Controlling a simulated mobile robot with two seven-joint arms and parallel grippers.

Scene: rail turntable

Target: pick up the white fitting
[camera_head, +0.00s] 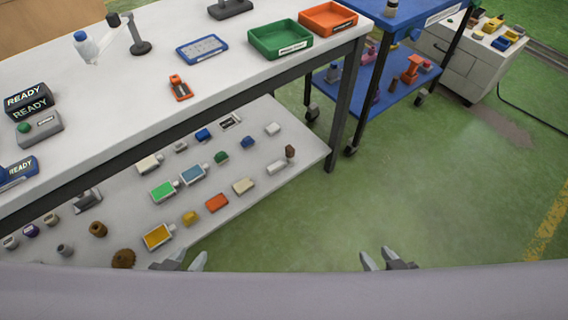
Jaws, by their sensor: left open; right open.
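Several whitish pieces are in view, and I cannot tell which one is the white fitting. A white elongated piece (277,167) lies near the right end of the lower shelf. A smaller white block (272,129) lies behind it, and a cream block (243,186) lies to its left. A white piece with a blue top (87,46) is on the upper tabletop at the left. My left gripper (186,262) is open and empty at the bottom edge, in front of the lower shelf. My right gripper (385,260) is open and empty over the green floor.
The white tabletop (240,75) overhangs the lower shelf (215,240), which bears several small parts. A green tray (280,39) and an orange tray (328,18) stand on top. A dark table leg (343,110) and a blue cart (385,92) stand right. Floor in front is clear.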

